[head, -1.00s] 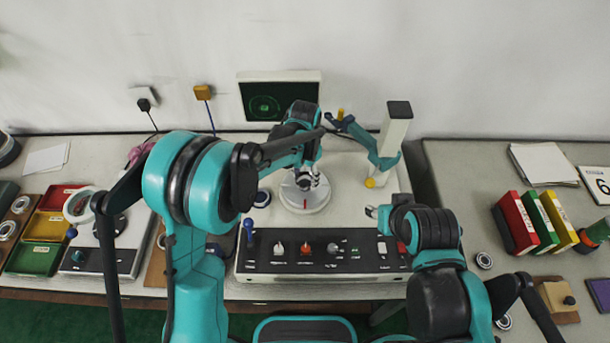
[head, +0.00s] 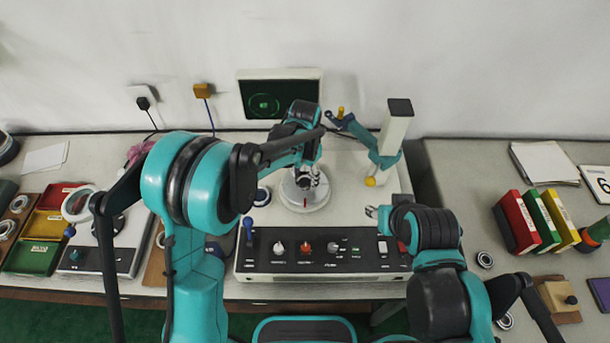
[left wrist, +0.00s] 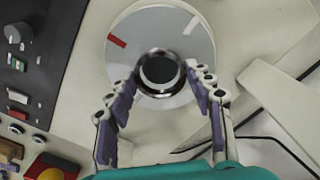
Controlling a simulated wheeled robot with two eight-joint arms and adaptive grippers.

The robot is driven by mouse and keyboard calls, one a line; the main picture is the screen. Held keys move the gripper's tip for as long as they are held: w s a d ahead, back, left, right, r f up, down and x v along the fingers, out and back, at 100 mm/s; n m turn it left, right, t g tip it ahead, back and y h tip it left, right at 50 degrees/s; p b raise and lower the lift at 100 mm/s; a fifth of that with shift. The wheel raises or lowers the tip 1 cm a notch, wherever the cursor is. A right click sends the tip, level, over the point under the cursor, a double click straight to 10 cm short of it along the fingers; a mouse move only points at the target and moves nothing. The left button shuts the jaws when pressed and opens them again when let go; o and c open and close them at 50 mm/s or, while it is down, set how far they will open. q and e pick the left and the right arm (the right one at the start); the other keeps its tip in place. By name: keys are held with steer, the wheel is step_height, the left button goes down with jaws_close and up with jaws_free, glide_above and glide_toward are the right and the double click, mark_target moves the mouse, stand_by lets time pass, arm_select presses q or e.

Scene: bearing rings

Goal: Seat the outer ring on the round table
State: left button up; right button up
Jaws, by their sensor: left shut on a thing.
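My left gripper (head: 306,180) is over the round table (head: 318,198), a pale disc on the instrument in the middle of the bench. In the left wrist view the left gripper's fingers (left wrist: 162,80) are shut on the outer ring (left wrist: 160,93), a shiny metal ring with a dark middle. The ring covers the lower middle of the round table (left wrist: 160,22), which bears a red and a white mark. I cannot tell whether the ring touches the disc. My right gripper (head: 372,212) is small in the head view, near the instrument's right front; its jaw state is unclear.
A control panel (head: 320,268) runs along the instrument's front. A white post (head: 396,130) with a teal probe arm stands right of the round table. A small screen (head: 278,100) is behind. Coloured bins (head: 40,255) and a lamp-like magnifier are at left; binders (head: 518,222) are at right.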

arm_select(q)
steer(key=shift+f+b, duration=0.2)
steer(key=shift+b, duration=0.15)
stand_by(0.3)
steer(key=shift+f, duration=0.25)
steer(key=shift+b, duration=0.4)
stand_by(0.5)
steer(key=o, duration=1.3)
step_height(320, 180, up, 12)
steer(key=shift+r, duration=0.1)
